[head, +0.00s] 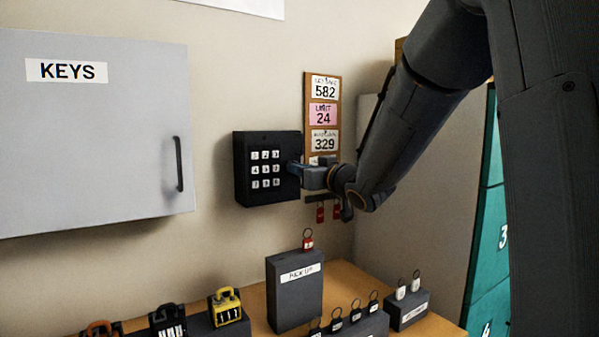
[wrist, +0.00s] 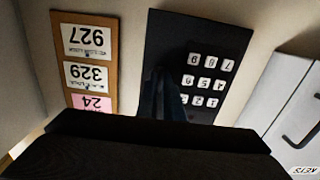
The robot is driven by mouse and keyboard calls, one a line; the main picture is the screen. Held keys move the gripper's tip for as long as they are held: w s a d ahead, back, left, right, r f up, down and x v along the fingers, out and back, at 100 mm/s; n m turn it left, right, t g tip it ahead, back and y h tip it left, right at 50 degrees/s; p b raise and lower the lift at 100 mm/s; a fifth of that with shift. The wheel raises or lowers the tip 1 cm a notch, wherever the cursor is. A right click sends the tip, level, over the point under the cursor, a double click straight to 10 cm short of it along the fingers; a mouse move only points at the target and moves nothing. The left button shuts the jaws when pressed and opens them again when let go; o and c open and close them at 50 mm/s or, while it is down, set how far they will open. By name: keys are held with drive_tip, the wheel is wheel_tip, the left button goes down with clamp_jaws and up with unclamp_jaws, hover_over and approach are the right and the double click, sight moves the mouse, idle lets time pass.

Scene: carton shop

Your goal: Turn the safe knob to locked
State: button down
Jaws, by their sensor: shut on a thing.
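The safe (head: 243,168) is a small black box on the wall with a keypad of white buttons (head: 266,168). In the wrist view the safe (wrist: 228,38) appears upside down with its buttons to the right of my fingers. My gripper (head: 294,170) is at the right part of the safe's front, beside the keypad. In the wrist view my gripper (wrist: 165,98) reaches to the safe face and is shut on the knob. The knob itself is hidden by the fingers, so its setting cannot be read.
A board with number cards (head: 323,115) hangs right of the safe, close to my gripper. Red tags (head: 321,214) hang below it. A grey KEYS cabinet (head: 95,150) is at left. Below, a wooden table (head: 345,277) holds a dark block (head: 294,292), padlocks and key fobs.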

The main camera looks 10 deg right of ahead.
drive_tip(key=c, duration=1.9)
unclamp_jaws()
drive_tip(key=shift+s, duration=0.1)
drive_tip(key=b+v, duration=0.1)
drive_tip(key=v, duration=0.6)
drive_tip(key=shift+s, duration=0.3)
drive_tip(key=shift+d, duration=0.1)
